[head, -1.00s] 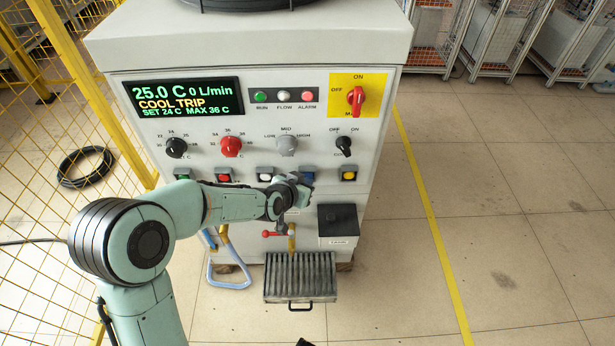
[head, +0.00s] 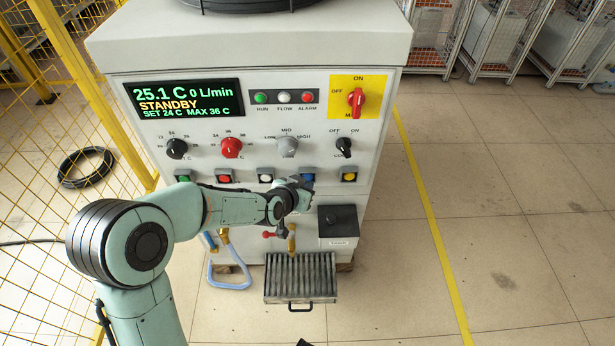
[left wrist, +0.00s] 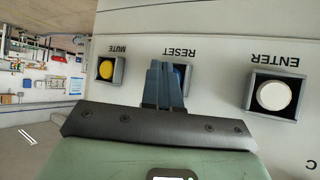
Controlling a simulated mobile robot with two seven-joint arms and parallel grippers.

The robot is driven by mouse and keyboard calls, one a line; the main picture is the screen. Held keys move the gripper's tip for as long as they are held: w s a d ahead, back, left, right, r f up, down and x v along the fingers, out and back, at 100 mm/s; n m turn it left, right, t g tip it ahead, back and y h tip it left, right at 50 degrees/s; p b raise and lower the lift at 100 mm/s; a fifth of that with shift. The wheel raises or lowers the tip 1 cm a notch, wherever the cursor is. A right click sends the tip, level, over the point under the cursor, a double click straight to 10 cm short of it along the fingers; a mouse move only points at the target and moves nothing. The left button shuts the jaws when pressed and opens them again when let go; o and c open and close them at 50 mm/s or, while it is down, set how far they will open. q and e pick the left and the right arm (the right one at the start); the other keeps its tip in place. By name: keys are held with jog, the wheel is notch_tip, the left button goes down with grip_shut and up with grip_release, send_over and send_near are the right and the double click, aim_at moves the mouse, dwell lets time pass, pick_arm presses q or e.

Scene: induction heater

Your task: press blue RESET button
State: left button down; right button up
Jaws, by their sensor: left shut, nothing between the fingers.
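The blue RESET button (head: 308,176) sits in the row of square buttons on the front panel, partly hidden by my left gripper (head: 299,184). In the left wrist view the blue button (left wrist: 179,72) shows just behind the dark blue fingers (left wrist: 163,86), under the upside-down RESET label. The fingers are shut together with nothing between them. They point at the panel at the button; I cannot tell whether they touch it. The display (head: 184,98) reads 25.1 C, 0 L/min, STANDBY.
A white ENTER button (left wrist: 274,95) and a yellow MUTE button (left wrist: 106,69) flank RESET. Above are several knobs and a red rotary switch (head: 356,97). Below are a red-handled valve (head: 281,232) and a slatted tray (head: 300,278). A yellow mesh fence (head: 60,150) stands at left.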

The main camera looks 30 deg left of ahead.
pick_arm(q)
jog(key=shift+s+d, duration=0.1)
jog(key=shift+s, duration=0.1)
pick_arm(e)
jog(key=shift+r, duration=0.1)
pick_arm(q)
jog(key=s+d, duration=0.1)
jog(key=s+p, duration=0.1)
jog(key=s, duration=0.1)
jog(key=s+d, duration=0.1)
jog(key=shift+s+d, duration=0.15)
jog(key=shift+d, duration=0.15)
pick_arm(e)
jog(key=shift+r, duration=0.75)
